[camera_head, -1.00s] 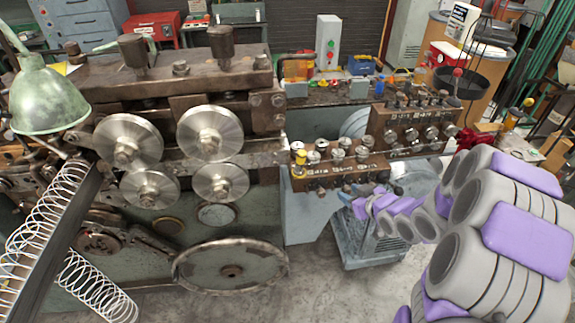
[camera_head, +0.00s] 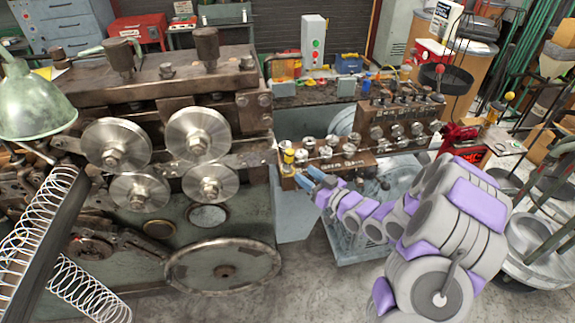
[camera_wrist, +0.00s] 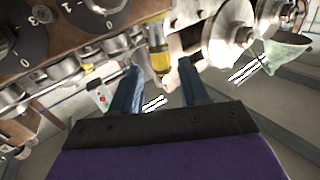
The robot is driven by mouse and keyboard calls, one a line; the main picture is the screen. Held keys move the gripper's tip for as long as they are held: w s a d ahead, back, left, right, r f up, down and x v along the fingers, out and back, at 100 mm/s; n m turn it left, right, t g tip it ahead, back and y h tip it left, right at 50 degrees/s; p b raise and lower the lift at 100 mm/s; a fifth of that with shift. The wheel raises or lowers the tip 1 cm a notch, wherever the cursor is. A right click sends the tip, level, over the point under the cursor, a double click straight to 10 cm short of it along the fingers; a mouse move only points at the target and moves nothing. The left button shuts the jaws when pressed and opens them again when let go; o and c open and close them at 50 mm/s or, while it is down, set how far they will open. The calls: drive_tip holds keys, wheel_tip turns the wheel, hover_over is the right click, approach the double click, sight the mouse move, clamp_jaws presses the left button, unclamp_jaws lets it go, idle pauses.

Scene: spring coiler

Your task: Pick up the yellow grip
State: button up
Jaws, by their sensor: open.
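The yellow grip (camera_head: 289,156) is a small yellow cylinder at the left end of the front row of metal knobs in the head view. In the wrist view the yellow grip (camera_wrist: 160,60) hangs from a metal fitting, just beyond my fingertips and between their lines. My gripper (camera_head: 309,177) is close to the grip, to its right and slightly below in the head view. In the wrist view my gripper (camera_wrist: 158,68) has its two blue fingers spread apart with nothing between them. The fingers look apart from the grip.
The brown knob block (camera_head: 330,160) holds several metal knobs beside the grip. The large coiler machine (camera_head: 130,240) with metal rollers stands to the left. Grey floor (camera_head: 325,290) lies open below. In the wrist view, dark dials (camera_wrist: 75,20) crowd the upper left.

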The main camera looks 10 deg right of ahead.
sight(291, 164)
drive_tip(key=x, duration=0.6)
drive_tip(key=shift+b+x, duration=0.65)
drive_tip(key=shift+x, duration=2.05)
drive_tip(key=shift+d+r, duration=0.1)
drive_tip(key=shift+r, duration=0.05)
clamp_jaws()
